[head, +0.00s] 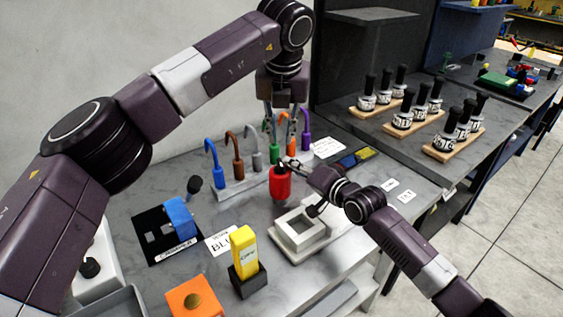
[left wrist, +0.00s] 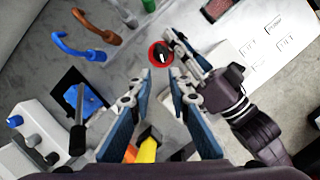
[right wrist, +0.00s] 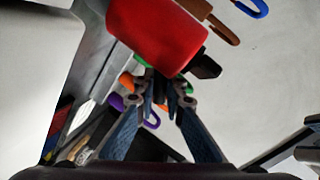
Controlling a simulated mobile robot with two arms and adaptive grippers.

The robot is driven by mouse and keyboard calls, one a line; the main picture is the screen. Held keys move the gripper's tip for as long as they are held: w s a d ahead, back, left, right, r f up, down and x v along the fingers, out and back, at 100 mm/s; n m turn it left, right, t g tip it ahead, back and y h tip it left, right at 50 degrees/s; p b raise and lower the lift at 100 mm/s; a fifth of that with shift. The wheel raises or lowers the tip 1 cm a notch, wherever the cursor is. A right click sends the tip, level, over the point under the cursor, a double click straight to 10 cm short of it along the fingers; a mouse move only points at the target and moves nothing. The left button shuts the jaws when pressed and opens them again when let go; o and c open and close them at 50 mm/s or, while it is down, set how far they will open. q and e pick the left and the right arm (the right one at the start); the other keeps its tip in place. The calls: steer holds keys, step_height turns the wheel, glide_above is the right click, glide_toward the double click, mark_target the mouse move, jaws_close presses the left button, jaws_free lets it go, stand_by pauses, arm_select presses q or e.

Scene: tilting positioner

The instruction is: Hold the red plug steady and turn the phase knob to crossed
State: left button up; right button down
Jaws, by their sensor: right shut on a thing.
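The red plug (head: 281,186) is upright above the table, beside the white square frame. It also shows in the left wrist view (left wrist: 152,62) from above, with a black knob (left wrist: 163,54) bearing a pale mark on its top. In the right wrist view the plug (right wrist: 155,32) fills the upper middle. My right gripper (head: 290,163) is shut on the plug near its top, coming from the right. My left gripper (head: 281,122) points down above the plug; its fingers (left wrist: 160,88) are apart and empty, with the knob beyond their tips. The knob's setting is unreadable.
A rack with several coloured hooks (head: 239,168) stands behind the plug. The white square frame (head: 302,232) lies in front. A yellow block in a dark holder (head: 249,280), an orange box (head: 194,298) and a blue piece (head: 180,217) are to the left. Bottles stand at the back right.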

mark_target(281, 164)
arm_select(q)
steer(key=w+f+n, duration=0.1)
steer(key=f, duration=0.2)
steer(key=w+f+n, duration=0.1)
steer(key=f, duration=0.3)
steer(key=w+f+n, duration=0.1)
steer(key=f, duration=0.3)
steer(key=shift+w+f+t+y, duration=0.15)
steer(key=shift+w+t+y, duration=0.15)
steer(key=shift+t, duration=0.1)
steer(key=shift+s, duration=0.1)
jaws_close()
